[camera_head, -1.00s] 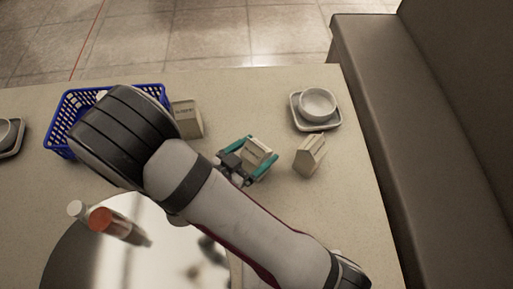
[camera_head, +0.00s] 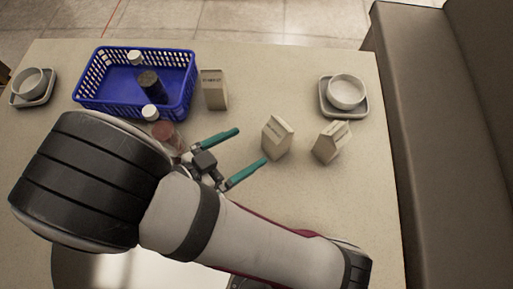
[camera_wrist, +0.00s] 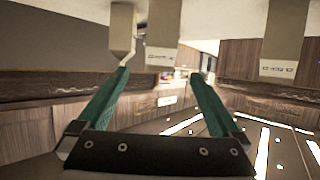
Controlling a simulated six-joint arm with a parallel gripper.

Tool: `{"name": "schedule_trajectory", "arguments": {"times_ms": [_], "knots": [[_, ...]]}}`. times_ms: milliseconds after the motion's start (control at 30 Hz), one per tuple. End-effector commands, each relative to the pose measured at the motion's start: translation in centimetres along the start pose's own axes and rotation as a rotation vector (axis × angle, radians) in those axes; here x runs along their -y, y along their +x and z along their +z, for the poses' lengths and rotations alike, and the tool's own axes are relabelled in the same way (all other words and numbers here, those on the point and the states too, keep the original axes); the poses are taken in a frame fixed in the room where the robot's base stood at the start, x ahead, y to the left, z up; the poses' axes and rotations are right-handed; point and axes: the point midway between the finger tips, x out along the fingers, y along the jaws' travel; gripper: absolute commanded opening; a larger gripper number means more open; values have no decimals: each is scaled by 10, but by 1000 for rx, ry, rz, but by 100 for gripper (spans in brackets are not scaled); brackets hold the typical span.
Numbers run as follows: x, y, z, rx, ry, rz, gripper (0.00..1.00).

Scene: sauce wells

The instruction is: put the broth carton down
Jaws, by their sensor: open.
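Three similar beige gable-top cartons stand on the table in the head view; their labels are too small to read. The middle one, the broth carton (camera_head: 277,137) by its place between my jaws earlier, stands upright on the table. My gripper (camera_head: 251,146) is open and empty, its teal fingers spread just left of that carton and apart from it. Another carton (camera_head: 331,141) stands close on its right, and one (camera_head: 214,90) stands beside the basket. The wrist view shows my open fingers (camera_wrist: 158,76) with cartons along the top edge; I cannot tell which is which.
A blue basket (camera_head: 88,101) holding a dark jar (camera_head: 151,84) stands at the back left. A bowl on a square dish (camera_head: 345,92) is at the back right, another (camera_head: 31,86) far left.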

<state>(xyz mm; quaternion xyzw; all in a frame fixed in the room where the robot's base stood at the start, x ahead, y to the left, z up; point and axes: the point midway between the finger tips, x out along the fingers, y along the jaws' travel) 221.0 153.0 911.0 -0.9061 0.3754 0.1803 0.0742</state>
Motion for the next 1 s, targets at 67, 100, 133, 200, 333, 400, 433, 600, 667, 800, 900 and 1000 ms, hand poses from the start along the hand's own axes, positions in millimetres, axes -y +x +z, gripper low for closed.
{"name": "schedule_trajectory", "arguments": {"times_ms": [67, 100, 133, 200, 333, 400, 433, 600, 667, 800, 900, 1000], "knots": [[1, 0, 0, 6, 5, -3, 100], [6, 3, 0, 34, 28, -15, 100], [14, 7, 0, 73, 60, -34, 100], [49, 19, -3, 239, 183, -128, 100], [126, 19, -43, 663, 381, -461, 100], [131, 3, -72, 847, 354, -636, 100], [122, -4, -83, 913, 313, -692, 100], [-10, -15, -95, 1156, -33, -656, 100], [-62, -14, -91, 1205, -114, -543, 100], [-136, -15, -88, 1265, -187, -330, 100], [-151, -16, -88, 1278, -198, -281, 100], [-151, -16, -87, 1279, -200, -280, 100]]}}
